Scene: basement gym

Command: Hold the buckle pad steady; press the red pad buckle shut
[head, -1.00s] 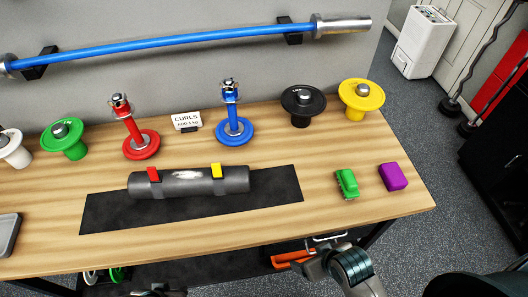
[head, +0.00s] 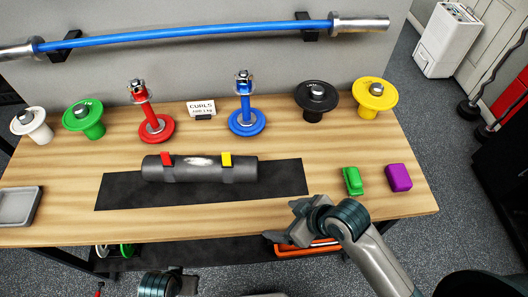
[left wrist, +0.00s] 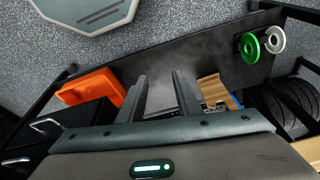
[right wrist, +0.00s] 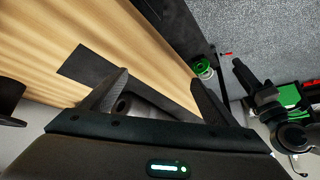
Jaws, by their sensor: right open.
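The buckle pad (head: 205,174) is a dark grey cylinder lying lengthwise on a black mat (head: 285,178). The red buckle (head: 167,159) stands up tilted near its left end, and a yellow buckle (head: 227,159) sits right of centre. My right gripper (head: 293,220) is open and empty above the table's front edge, right of and nearer than the pad. The right wrist view shows its spread fingers (right wrist: 160,78), with a dark rounded shape, probably the pad, behind them. My left gripper (head: 182,277) is low at the bottom edge, before the table; its fingers (left wrist: 160,75) are apart and empty.
A green block (head: 352,181) and a purple block (head: 399,178) lie at the table's right. A grey tray (head: 18,206) is at the left. Red (head: 156,128) and blue (head: 246,122) weight stands are behind the pad. An orange bin (head: 308,250) is below the front edge.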

